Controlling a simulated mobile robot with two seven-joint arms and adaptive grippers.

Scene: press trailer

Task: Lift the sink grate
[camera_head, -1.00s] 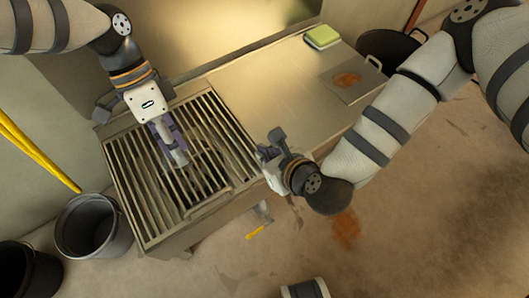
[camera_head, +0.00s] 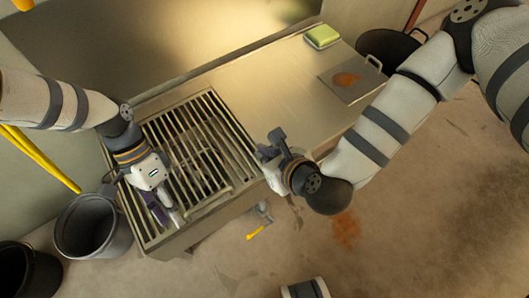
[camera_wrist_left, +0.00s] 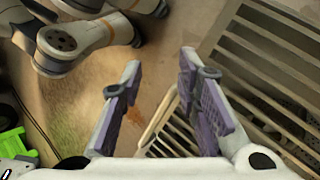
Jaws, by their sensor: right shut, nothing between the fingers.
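The sink grate (camera_head: 215,128) is a set of parallel metal bars lying over the left part of the metal counter. A pale handle loop (camera_head: 212,203) is at its front edge. My left gripper (camera_head: 170,214) is over the front left of the grate. In the left wrist view my left gripper (camera_wrist_left: 160,72) has its purple-padded fingers wide apart. A pale curved bar (camera_wrist_left: 159,119) shows between and beyond them, with grate bars (camera_wrist_left: 262,62) to the right. Contact cannot be told. My right gripper (camera_head: 268,150) is shut and empty by the counter's front edge.
The bare counter (camera_head: 265,85) right of the grate carries a green sponge (camera_head: 322,37) and a stained tray (camera_head: 352,82). Dark buckets stand at the left (camera_head: 90,228), and a dark pot (camera_head: 390,48) at the back right. A yellow-handled tap (camera_head: 256,232) juts out below the front edge.

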